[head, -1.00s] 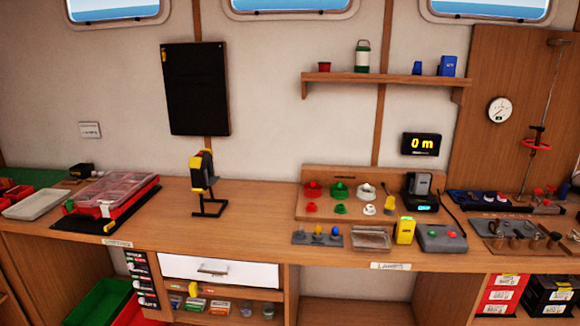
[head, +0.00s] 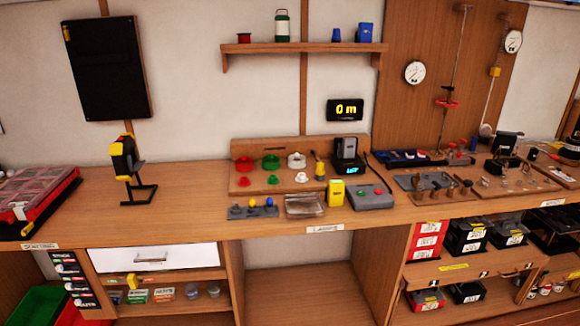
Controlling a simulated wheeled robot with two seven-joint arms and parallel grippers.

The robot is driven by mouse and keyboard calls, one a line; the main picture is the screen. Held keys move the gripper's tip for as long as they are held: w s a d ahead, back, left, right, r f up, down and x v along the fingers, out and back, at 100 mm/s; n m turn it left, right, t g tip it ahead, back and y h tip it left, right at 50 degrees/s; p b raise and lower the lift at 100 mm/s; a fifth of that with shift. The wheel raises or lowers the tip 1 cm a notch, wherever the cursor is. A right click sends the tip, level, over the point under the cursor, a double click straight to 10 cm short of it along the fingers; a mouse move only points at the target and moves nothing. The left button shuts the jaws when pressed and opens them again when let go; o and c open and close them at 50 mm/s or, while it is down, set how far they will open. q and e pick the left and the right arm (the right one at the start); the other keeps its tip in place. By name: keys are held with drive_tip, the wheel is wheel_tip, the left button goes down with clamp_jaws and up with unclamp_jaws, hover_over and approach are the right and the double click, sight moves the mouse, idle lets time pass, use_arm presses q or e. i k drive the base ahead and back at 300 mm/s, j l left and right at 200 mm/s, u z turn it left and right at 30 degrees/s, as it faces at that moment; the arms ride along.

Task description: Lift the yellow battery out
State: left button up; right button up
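A small yellow block (head: 336,192), which may be the yellow battery, stands upright at the front of the workbench in the head view. It is between a clear shallow tray and a grey box with buttons. Behind it, a black charger-like unit (head: 350,168) with a lit blue display holds a grey block (head: 347,147). Another small yellow item (head: 132,281) shows on the shelf under the drawer, too small to identify. Neither of my grippers is in view.
The grey button box (head: 371,197) and clear tray (head: 305,206) crowd the yellow block. A wooden board (head: 243,150) with coloured knobs stands behind. A black and yellow device on a stand (head: 127,160) is at left. Bare bench (head: 195,185) lies between stand and board.

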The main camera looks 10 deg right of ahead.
sight(335, 193)
drive_tip(key=i+j+z, duration=0.3)
drive_tip(key=i+j, duration=0.2)
drive_tip(key=i+j+z, duration=0.2)
drive_tip(key=j, duration=0.2)
drive_tip(key=i+j+z, duration=0.3)
drive_tip(key=i+j, duration=0.15)
drive_tip(key=j, duration=0.25)
drive_tip(key=i+j+z, duration=0.15)
drive_tip(key=j, duration=0.25)
